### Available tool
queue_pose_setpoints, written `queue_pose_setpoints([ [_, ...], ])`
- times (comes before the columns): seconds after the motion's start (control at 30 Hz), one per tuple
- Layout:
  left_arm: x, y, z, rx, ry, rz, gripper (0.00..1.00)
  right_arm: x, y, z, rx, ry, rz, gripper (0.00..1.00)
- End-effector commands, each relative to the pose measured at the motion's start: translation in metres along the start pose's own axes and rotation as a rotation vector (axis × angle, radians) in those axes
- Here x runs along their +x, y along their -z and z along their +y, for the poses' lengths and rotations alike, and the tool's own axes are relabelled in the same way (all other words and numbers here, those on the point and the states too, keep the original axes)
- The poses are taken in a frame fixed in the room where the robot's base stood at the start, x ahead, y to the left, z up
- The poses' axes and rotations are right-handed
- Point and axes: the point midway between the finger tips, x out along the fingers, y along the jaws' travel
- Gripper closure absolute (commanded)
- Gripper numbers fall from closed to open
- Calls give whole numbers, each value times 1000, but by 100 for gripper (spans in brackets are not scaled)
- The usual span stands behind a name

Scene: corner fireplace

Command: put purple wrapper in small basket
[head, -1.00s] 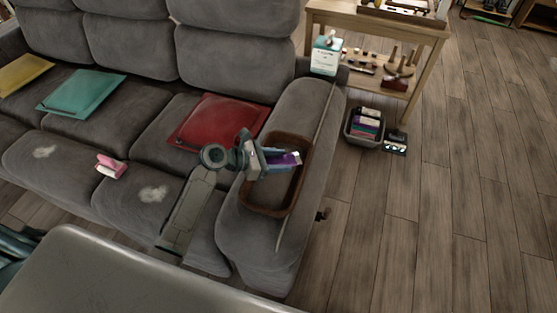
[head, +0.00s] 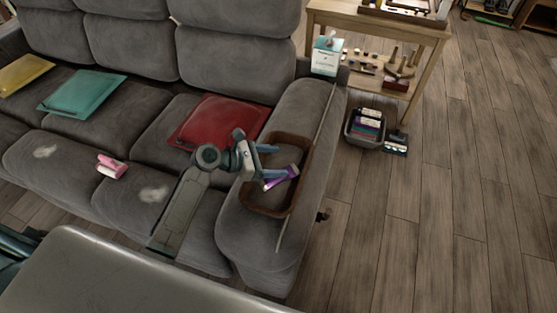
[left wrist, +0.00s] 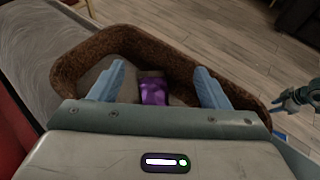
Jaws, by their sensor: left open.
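The purple wrapper (head: 281,178) lies in the small brown basket (head: 303,165), tilted in the head view. The basket sits on the sofa's right armrest. My left gripper (head: 273,162) is over the basket with its blue fingers spread. In the left wrist view the purple wrapper (left wrist: 152,91) shows between and below the open fingers (left wrist: 159,72), with the basket's rim (left wrist: 150,40) around them. I see no finger closed on the wrapper.
A red cushion (head: 215,122) lies left of the basket, and a pink item (head: 111,166) lies on the seat. A white-and-teal box (head: 326,57) stands behind the armrest.

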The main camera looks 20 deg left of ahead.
Motion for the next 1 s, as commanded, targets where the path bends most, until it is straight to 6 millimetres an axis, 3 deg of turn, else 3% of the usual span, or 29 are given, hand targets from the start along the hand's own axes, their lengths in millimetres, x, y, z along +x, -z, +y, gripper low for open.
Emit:
queue_pose_setpoints([
  [0.2, -42, 1, 0, 4, 0, 6, 30, -2, 3, 0, 0, 0, 1, 64],
  [0.43, -76, 1, 0, 3, 0, 5, 30, -4, 4, 0, 0, 0, 2, 64],
  [0.63, -88, 0, 0, 1, 1, 1, 30, -6, 6, -1, -1, 1, 6, 64],
  [1.0, -90, 0, 0, 1, 1, 1, 30, -6, 7, 2, -2, -2, 4, 64],
])
